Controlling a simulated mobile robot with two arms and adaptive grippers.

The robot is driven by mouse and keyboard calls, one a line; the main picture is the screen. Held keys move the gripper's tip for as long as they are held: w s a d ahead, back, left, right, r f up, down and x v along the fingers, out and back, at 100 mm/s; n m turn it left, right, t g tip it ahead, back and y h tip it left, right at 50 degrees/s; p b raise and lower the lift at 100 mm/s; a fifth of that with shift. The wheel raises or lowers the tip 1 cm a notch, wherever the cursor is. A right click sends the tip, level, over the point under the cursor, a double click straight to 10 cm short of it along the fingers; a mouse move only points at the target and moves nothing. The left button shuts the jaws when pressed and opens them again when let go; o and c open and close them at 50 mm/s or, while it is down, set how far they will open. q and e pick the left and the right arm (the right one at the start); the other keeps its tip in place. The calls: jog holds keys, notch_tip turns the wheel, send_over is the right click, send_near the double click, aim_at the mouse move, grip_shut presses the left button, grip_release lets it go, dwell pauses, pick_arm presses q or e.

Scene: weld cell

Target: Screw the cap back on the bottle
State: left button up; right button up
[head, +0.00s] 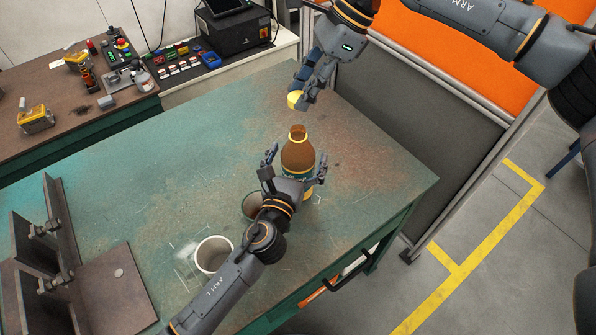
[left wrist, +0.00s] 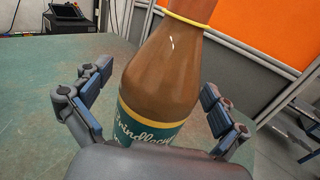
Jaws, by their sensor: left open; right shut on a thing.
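A brown bottle (head: 298,155) with a teal label stands upright and uncapped on the green table (head: 395,170). It also fills the middle of the left wrist view (left wrist: 165,75), with a yellow ring around its neck. My left gripper (head: 295,162) is open, its fingers on either side of the bottle with gaps showing in the left wrist view (left wrist: 158,105). My right gripper (head: 303,97) is shut on the yellow cap (head: 294,99) and holds it above the bottle's mouth, apart from it. The lower part of the bottle is partly hidden by my left gripper.
A white cup (head: 213,254) stands on the table left of my left arm. A second, greenish cup (head: 251,205) is partly behind that arm. Steel plates (head: 100,290) lie at the lower left. A grey and orange partition (head: 420,110) stands behind the right side.

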pick_arm(q)
jog(key=shift+c, duration=0.4)
jog(key=c, duration=1.7)
pick_arm(e)
send_over(292, 136)
jog(key=w+d, duration=0.1)
jog(key=d, duration=0.1)
jog(key=shift+w+d+f, duration=0.1)
jog(key=shift+f, duration=1.15)
jog(key=shift+w+d+f, duration=0.1)
jog(key=shift+f, duration=1.1)
jog(key=shift+a+f, duration=0.1)
jog(key=shift+f, duration=0.8)
jog(key=shift+f, duration=0.5)
